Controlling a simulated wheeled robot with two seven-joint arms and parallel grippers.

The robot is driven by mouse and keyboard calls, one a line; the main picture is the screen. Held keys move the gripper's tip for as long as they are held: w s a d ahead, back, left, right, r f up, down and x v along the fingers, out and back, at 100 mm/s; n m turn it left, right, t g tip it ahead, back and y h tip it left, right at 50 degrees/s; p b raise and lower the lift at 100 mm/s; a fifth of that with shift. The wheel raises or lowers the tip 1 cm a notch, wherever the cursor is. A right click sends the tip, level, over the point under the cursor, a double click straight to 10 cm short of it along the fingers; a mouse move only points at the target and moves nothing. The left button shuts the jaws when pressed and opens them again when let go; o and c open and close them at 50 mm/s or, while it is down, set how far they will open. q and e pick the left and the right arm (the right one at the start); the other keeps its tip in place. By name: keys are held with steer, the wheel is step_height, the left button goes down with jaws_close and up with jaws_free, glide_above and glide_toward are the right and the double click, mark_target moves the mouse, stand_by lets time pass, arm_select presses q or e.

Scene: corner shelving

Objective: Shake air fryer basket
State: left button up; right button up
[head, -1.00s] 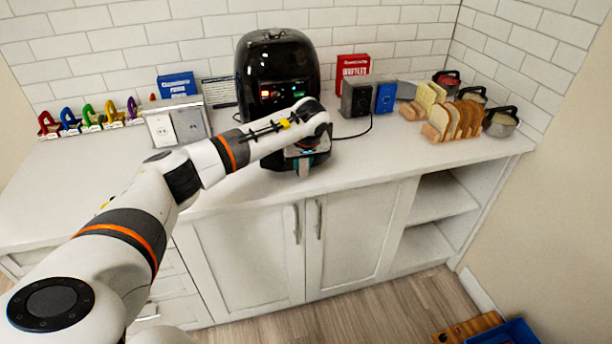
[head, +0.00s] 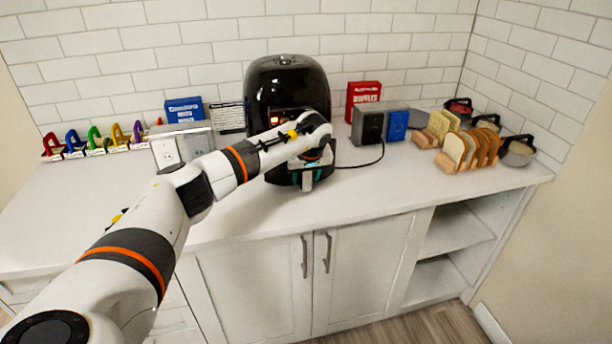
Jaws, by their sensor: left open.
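The black air fryer (head: 287,85) stands upright at the back of the white counter, against the tiled wall. My left arm reaches across from the lower left to its front. My left gripper (head: 306,184) is at the lower front of the fryer, pointing down, with its fingers apart. The wrist hides most of the fryer's front, so the basket and its handle are largely covered. I cannot tell whether the gripper touches the basket. My right gripper is not in view.
Left of the fryer are a double outlet box (head: 183,145), a blue box (head: 184,111) and several coloured clips. To the right are a red box (head: 363,98), a dark grey box (head: 368,124), a bread rack (head: 468,150) and pots. The front counter (head: 400,190) is clear.

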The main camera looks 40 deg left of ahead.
arm_select(q)
steer(key=shift+r, duration=0.1)
steer(key=b+v, duration=0.2)
steer(key=v, duration=1)
